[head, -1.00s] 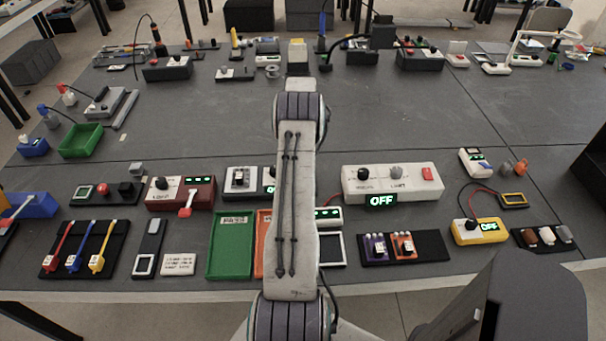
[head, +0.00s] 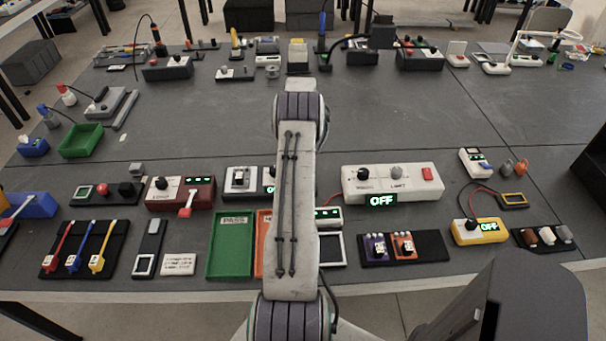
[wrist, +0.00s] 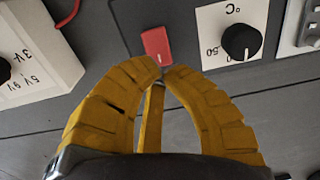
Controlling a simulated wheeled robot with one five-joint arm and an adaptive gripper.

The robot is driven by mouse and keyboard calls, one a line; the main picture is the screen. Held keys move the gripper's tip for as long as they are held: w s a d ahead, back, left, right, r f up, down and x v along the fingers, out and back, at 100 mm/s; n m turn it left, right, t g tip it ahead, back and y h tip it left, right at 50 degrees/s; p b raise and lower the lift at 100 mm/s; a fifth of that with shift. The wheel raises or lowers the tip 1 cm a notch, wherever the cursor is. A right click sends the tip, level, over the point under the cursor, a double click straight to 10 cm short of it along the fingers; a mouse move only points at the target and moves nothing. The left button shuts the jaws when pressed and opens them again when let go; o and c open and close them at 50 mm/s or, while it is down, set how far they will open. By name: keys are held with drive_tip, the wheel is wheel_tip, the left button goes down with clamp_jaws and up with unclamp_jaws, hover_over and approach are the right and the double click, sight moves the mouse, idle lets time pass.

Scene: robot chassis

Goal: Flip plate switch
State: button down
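A grey box in the head view carries a light plate with a switch (head: 240,178) at its left. The edge of that switch plate also shows at the far right of the wrist view (wrist: 312,32). In the wrist view the same box has a white plate with a black °C knob (wrist: 241,42) and a red rocker (wrist: 157,45). My gripper (wrist: 162,72) has yellow fingers with the tips together and nothing seen between them. The tips are just below the red rocker in the picture; contact cannot be told. In the head view my arm hides the gripper and the box's right part.
A white box with an OFF display (head: 420,185) stands to the right. A green tray (head: 231,258) lies in front. The middle of the table (head: 200,125) is clear.

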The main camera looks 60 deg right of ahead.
drive_tip(key=shift+f+b, duration=1.5)
drive_tip(key=shift+f, duration=0.5)
idle(1.1)
drive_tip(key=shift+r, duration=0.15)
drive_tip(key=shift+r+p, duration=1.85)
drive_tip(key=shift+r, duration=1.55)
